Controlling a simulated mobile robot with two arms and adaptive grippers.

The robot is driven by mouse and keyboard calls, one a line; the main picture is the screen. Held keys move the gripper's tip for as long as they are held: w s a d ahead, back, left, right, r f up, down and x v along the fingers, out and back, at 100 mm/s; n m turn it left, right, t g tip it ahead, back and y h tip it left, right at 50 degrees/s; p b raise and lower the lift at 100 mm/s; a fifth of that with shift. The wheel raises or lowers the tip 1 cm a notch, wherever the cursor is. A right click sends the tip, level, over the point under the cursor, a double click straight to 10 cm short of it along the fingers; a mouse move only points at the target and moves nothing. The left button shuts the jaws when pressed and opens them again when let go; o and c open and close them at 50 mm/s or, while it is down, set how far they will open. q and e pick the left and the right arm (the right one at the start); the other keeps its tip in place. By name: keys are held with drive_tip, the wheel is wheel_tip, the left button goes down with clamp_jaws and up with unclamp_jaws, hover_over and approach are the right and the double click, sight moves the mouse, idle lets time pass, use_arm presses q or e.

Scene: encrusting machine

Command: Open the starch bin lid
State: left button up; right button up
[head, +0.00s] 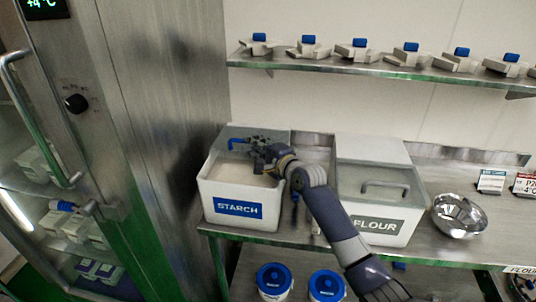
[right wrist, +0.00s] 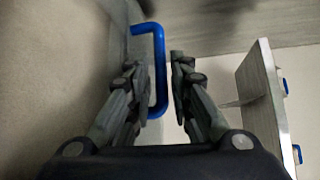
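The starch bin (head: 204,190) is a white box with a blue STARCH label, standing on the steel counter beside the tall steel cabinet. Its front opening shows pale starch inside, and its lid (head: 272,137) appears raised at the back. The blue lid handle (head: 238,141) is next to my right gripper (head: 256,150), above the bin's rear part. In the right wrist view, the blue handle (right wrist: 161,70) lies between the fingers of my right gripper (right wrist: 163,62), which are apart with a gap to its right. My left gripper is not in view.
The closed flour bin (head: 346,205) stands close on the right, partly behind my right arm. A metal bowl (head: 460,216) is farther right. A wall shelf (head: 350,68) with blue-knobbed pieces hangs above. The steel cabinet (head: 165,80) rises on the left.

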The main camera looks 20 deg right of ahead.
drive_tip(key=v, duration=0.8)
idle(0.4)
